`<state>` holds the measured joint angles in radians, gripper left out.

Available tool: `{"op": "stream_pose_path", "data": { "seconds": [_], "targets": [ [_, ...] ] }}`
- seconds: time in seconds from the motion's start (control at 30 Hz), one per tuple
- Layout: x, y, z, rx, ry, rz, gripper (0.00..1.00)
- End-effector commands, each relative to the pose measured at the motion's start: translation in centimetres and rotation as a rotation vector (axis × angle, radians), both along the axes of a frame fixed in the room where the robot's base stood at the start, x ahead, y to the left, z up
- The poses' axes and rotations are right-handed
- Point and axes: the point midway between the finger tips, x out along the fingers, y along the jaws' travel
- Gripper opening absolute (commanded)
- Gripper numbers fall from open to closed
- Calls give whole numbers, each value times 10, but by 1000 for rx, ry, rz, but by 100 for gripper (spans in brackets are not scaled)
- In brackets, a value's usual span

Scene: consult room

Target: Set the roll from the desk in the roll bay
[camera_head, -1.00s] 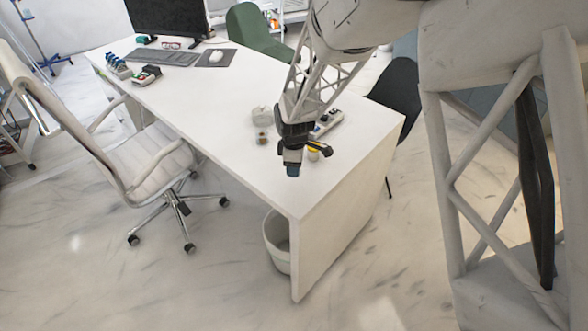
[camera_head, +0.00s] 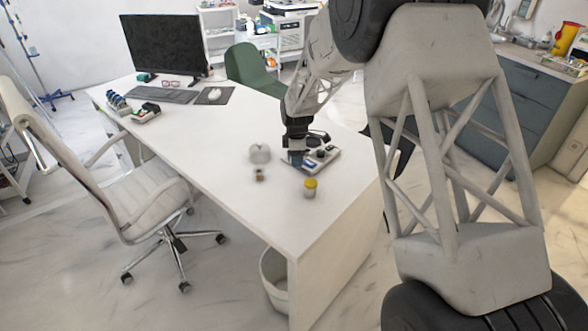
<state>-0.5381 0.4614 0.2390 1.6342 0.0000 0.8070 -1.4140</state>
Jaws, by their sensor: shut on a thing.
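My gripper (camera_head: 297,150) points down over the right part of the white desk (camera_head: 225,150). It is shut on a small dark blue roll (camera_head: 296,159), and only the roll's lower part shows below the fingers. The roll is at the left end of a pale tray (camera_head: 325,164) with several items in it. I cannot tell whether the roll is inside a bay of the tray or still above it. The bay itself is hidden behind the gripper and roll.
A yellow-capped jar (camera_head: 310,188) stands in front of the tray. A white rounded object (camera_head: 260,153) and a small brown bottle (camera_head: 259,175) stand to the left. A monitor (camera_head: 165,45) and keyboard (camera_head: 160,93) are at the far end. The desk's middle is clear.

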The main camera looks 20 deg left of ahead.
Motion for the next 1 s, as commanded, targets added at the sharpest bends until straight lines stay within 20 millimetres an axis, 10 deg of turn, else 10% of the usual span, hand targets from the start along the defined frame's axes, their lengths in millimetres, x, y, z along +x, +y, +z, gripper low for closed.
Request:
{"op": "stream_pose_path", "data": {
  "seconds": [1.0],
  "targets": [
    [182, 3, 14, 0, 0, 177, 25]
  ]
}}
